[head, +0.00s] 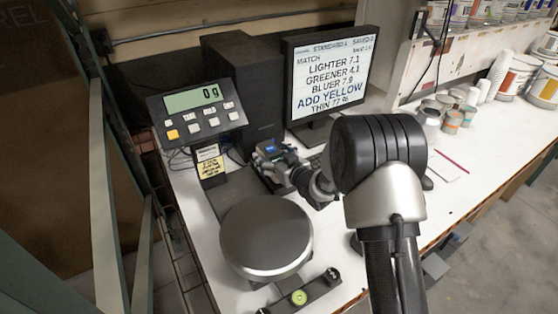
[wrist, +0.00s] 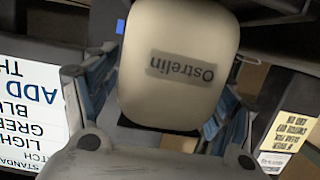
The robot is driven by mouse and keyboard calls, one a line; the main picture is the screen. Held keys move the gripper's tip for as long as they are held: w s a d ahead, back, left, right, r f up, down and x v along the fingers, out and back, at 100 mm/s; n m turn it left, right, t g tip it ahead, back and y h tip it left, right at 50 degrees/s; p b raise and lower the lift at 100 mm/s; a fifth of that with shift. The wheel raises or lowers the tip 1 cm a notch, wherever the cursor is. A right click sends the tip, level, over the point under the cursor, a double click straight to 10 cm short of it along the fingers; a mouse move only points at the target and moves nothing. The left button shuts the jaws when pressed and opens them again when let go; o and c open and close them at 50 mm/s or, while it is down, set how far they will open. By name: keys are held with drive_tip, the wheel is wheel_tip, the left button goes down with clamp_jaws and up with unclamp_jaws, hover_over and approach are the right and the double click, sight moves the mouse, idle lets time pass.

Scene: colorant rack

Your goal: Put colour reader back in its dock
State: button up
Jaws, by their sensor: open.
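In the wrist view a rounded beige body (wrist: 172,70) marked "Ostrelin" lies between the fingers; it looks like the colour reader. The lettering appears upside down. My gripper (wrist: 158,95) is open, with a blue-grey finger on each side of this body; whether either finger touches it I cannot tell. In the head view my gripper (head: 272,158) is low over the table, between the scale's display and the monitor. A small blue patch (head: 270,149) shows there. I cannot make out the dock clearly; the gripper and wrist hide much of that spot.
A round scale plate (head: 266,236) stands in front of the gripper, with its display (head: 199,112) at left reading 0 g. A monitor (head: 328,78) and a black computer case (head: 244,85) stand behind. Several cups (head: 452,121) stand at right. White table (head: 470,165) is free nearer its right edge.

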drive_tip(key=p+v, duration=0.1)
drive_tip(key=v, duration=1.1)
drive_tip(key=shift+p, duration=0.3)
drive_tip(key=s+d+r+m+g+h, duration=0.2)
drive_tip(key=s+d+r+m+h, duration=0.2)
drive_tip(key=s+d+r+h, duration=0.65)
drive_tip(key=s+d+r+m+g, duration=0.1)
drive_tip(key=s+g, duration=0.1)
drive_tip(key=s, duration=0.6)
drive_tip(key=s+d+r+m+g+y, duration=0.1)
drive_tip(key=s, duration=0.8)
drive_tip(key=s+d+r+m+g+y, duration=0.1)
drive_tip(key=s+d+r+g, duration=0.1)
drive_tip(key=s, duration=0.6)
drive_tip(key=shift+s+g, duration=0.3)
drive_tip(key=shift+s, duration=0.1)
